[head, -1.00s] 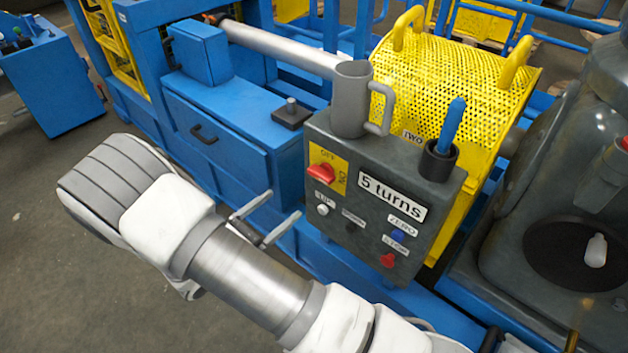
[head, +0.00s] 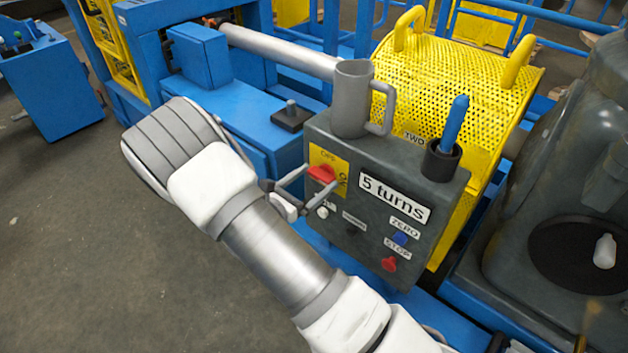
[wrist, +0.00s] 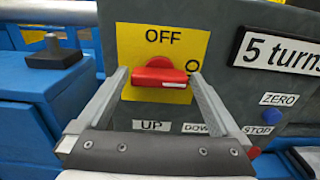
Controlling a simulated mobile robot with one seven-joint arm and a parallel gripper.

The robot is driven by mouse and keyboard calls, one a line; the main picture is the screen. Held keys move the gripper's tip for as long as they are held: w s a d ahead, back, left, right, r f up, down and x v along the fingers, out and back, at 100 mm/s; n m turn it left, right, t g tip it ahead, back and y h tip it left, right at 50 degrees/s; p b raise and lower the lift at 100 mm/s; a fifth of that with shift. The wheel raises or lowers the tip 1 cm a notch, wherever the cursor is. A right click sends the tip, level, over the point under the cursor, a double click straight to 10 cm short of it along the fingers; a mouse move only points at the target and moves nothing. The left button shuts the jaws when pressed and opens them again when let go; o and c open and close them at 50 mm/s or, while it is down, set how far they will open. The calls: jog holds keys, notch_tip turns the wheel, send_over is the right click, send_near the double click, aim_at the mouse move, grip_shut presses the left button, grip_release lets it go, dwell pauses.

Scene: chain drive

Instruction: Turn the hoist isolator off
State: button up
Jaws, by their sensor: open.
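The hoist isolator is a red rotary knob (head: 321,173) on a yellow plate (head: 329,158) marked OFF, on the front of a dark grey control box (head: 440,187). In the wrist view the red knob (wrist: 160,72) has its bar lying level, with a white mark toward its right end. OFF is printed above it; a partly hidden letter sits at its right. My gripper (head: 318,188) is open, with its fingers on either side of the knob. In the wrist view my gripper (wrist: 159,80) has one finger left and one right of the knob. I cannot tell whether they touch it.
Below the knob are a white UP button (head: 322,212), a DOWN button, a blue ZERO button (head: 400,238) and a red STOP button (head: 389,264). A grey mug (head: 352,95) and a cup with a blue-handled tool (head: 452,125) stand on the box. A yellow perforated guard (head: 440,75) is behind.

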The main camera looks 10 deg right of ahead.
jog(key=c, duration=1.1)
jog(key=shift+o, duration=0.2)
jog(key=n+p, duration=0.2)
jog(key=p, duration=0.1)
jog(key=shift+a+r+n, duration=0.1)
jog(key=shift+r+n, duration=0.1)
jog(key=shift+n, duration=0.2)
jog(key=n+p, duration=0.4)
jog(key=n, duration=0.1)
jog(key=shift+f+p, duration=0.15)
jog(key=shift+p, duration=0.25)
jog(key=n+p, duration=0.1)
jog(key=n, duration=0.2)
jog(key=n+p, duration=0.1)
jog(key=n, duration=0.1)
jog(key=shift+w+a+f+n+p, duration=0.1)
jog(key=shift+f+n+p, duration=0.05)
jog(key=shift+n+p, duration=0.25)
jog(key=shift+f+n+p, duration=0.2)
jog(key=shift+n+p, duration=0.35)
jog(key=shift+n, duration=1.65)
